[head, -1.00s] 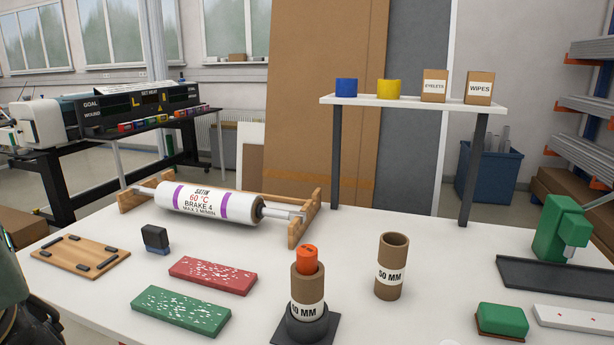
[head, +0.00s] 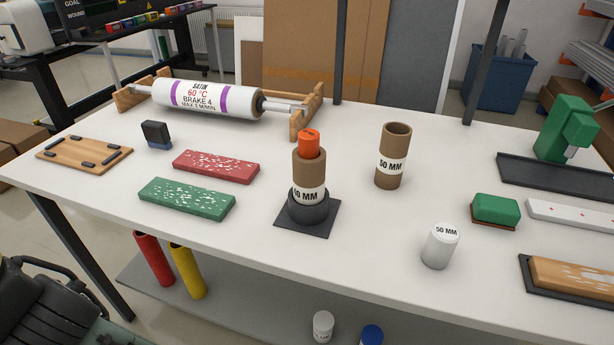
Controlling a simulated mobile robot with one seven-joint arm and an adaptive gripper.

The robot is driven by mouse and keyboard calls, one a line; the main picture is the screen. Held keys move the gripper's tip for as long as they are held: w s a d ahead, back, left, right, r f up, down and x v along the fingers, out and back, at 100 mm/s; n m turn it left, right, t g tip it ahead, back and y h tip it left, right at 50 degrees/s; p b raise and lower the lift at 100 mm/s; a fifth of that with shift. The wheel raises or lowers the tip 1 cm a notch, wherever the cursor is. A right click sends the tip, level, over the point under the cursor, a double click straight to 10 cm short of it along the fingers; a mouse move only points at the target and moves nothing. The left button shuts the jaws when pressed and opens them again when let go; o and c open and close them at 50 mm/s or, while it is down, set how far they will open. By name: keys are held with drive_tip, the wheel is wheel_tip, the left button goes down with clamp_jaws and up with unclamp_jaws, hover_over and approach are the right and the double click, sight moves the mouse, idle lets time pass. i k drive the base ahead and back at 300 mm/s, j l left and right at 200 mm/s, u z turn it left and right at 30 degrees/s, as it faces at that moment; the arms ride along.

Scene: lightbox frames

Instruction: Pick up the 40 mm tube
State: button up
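A brown cardboard tube (head: 309,171) stands upright in a dark round holder (head: 308,207) on a black square plate (head: 290,224). Its white label ends in "0 MM"; the first digit is partly turned out of sight. An orange cylinder (head: 309,144) sticks up out of its top. A wider brown tube (head: 393,157) marked "50 MM" stands upright to its right, open at the top. Dark mechanical parts of mine show at the lower left, well apart from the tubes. I cannot make out the fingertips there.
A white "50 MM" cylinder (head: 440,246) stands front right of the tubes. Red (head: 215,167) and green (head: 186,199) speckled blocks lie to the left. A roller (head: 209,97) on a wooden stand is behind. The white table (head: 352,262) is clear just in front of the plate.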

sight(308, 175)
drive_tip(key=k+j+z, duration=0.3)
drive_tip(key=j, duration=0.35)
drive_tip(key=k+j+z, duration=0.3)
drive_tip(key=k+j, duration=0.25)
